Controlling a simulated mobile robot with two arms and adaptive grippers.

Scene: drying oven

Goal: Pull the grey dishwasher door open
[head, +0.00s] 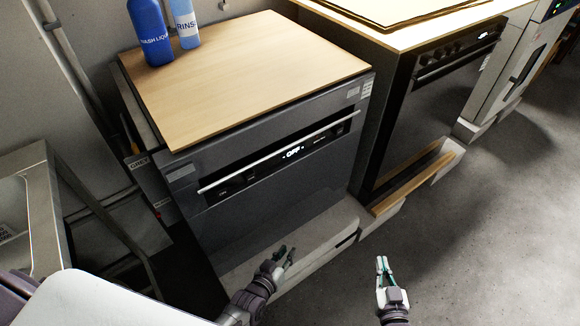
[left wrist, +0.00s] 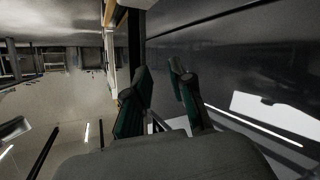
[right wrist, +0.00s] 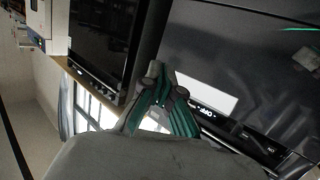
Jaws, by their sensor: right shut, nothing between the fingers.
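The grey dishwasher door (head: 275,205) stands upright and looks closed, under a wooden top. A long pale bar handle (head: 250,171) crosses its upper part, by a lit display reading OFF (head: 293,152). My left gripper (head: 287,256) is low in front of the door, below the handle and apart from it. Its fingers stand apart with nothing between them in the left wrist view (left wrist: 160,85). My right gripper (head: 381,262) is over the floor, right of the dishwasher and away from the handle. Its fingers are together and empty in the right wrist view (right wrist: 158,88).
A blue bottle (head: 151,32) and a light blue bottle (head: 185,24) stand on the wooden top (head: 262,70). A dark oven (head: 430,90) stands to the right. A pale plinth (head: 310,235) juts out below the door. The floor (head: 470,240) at right is clear.

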